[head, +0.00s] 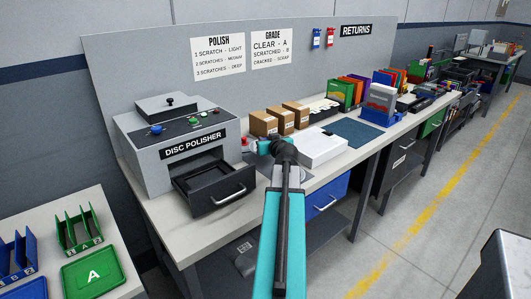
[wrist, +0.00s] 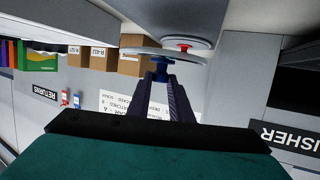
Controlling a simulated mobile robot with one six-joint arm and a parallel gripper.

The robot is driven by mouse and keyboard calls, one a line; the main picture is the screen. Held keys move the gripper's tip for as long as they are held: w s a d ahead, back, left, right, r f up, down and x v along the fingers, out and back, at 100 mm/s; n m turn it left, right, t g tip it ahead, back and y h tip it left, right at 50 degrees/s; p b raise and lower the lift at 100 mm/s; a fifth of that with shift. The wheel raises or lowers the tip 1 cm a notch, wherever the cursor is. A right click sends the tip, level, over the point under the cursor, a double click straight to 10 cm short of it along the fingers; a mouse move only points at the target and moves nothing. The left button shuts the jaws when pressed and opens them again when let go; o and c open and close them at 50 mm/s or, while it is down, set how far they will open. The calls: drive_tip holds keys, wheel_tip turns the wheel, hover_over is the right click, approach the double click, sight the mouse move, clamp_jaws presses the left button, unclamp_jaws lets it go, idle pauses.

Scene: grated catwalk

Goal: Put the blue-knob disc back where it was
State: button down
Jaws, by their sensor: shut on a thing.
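My gripper (wrist: 168,92) is shut on the blue knob (wrist: 160,68) of a thin grey disc (wrist: 140,51). In the wrist view, which is turned over, this disc overlaps a paler disc (wrist: 196,42) with a red knob (wrist: 184,47). I cannot tell whether the two discs touch. In the head view my gripper (head: 264,147) is over the bench just right of the disc polisher (head: 170,155). The red knob (head: 245,142) shows just left of it, and the blue-knob disc is not clear there.
The polisher's drawer (head: 214,188) is pulled out in front. Cardboard boxes (head: 263,124) stand close behind my gripper. A white box (head: 318,148) and a dark blue mat (head: 354,132) lie to the right. A green tray (head: 92,272) is on the left table.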

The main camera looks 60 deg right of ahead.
drive_tip(key=shift+f, duration=0.8)
drive_tip(key=shift+f, duration=1.85)
drive_tip(key=shift+f, duration=0.2)
drive_tip(key=c, duration=1.6)
unclamp_jaws()
drive_tip(key=shift+s+r, duration=0.1)
drive_tip(key=shift+r, duration=0.15)
